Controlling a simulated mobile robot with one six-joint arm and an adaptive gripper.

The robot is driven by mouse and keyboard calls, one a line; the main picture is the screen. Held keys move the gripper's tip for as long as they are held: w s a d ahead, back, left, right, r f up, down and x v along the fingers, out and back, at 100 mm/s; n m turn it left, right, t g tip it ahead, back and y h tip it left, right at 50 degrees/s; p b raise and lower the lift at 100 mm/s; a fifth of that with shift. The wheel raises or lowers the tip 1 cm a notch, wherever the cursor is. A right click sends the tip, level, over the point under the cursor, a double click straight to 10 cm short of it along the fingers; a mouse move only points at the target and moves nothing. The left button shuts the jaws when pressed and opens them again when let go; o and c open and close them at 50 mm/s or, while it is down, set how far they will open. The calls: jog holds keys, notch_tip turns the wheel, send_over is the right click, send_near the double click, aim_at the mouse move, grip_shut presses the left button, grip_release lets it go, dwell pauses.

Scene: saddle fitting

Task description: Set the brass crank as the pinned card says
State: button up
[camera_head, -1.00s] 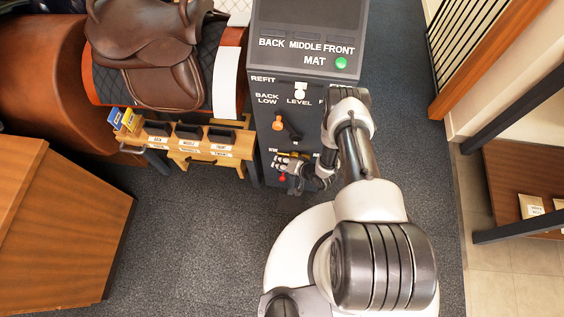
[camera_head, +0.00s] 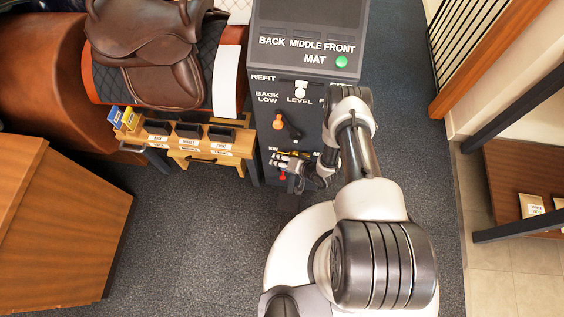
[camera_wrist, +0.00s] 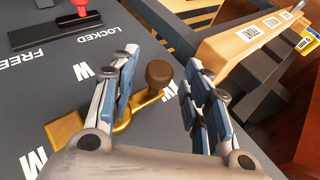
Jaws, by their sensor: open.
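The brass crank (camera_wrist: 124,118) shows in the wrist view as a brass arm with a dark brown round knob (camera_wrist: 159,73), on a dark grey panel. My gripper (camera_wrist: 162,60) is open, with one finger on each side of the knob and arm; I see a gap on both sides of the knob. White letters, one of them a W, surround the crank, partly hidden by my fingers. In the head view my gripper (camera_head: 287,166) is at the lower front of the grey cabinet (camera_head: 262,150) and largely covers the crank. I cannot make out the pinned card.
A red knob (camera_wrist: 80,4) sits in a black slot marked FREE and LOCKED, nearer LOCKED. An orange-knobbed lever (camera_head: 278,122) is above the crank. A wooden shelf (camera_head: 243,146) with dark bins stands close at left, below the brown saddle (camera_head: 150,45). Carpet in front is clear.

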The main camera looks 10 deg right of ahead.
jog(key=v, duration=1.2)
dwell(0.3)
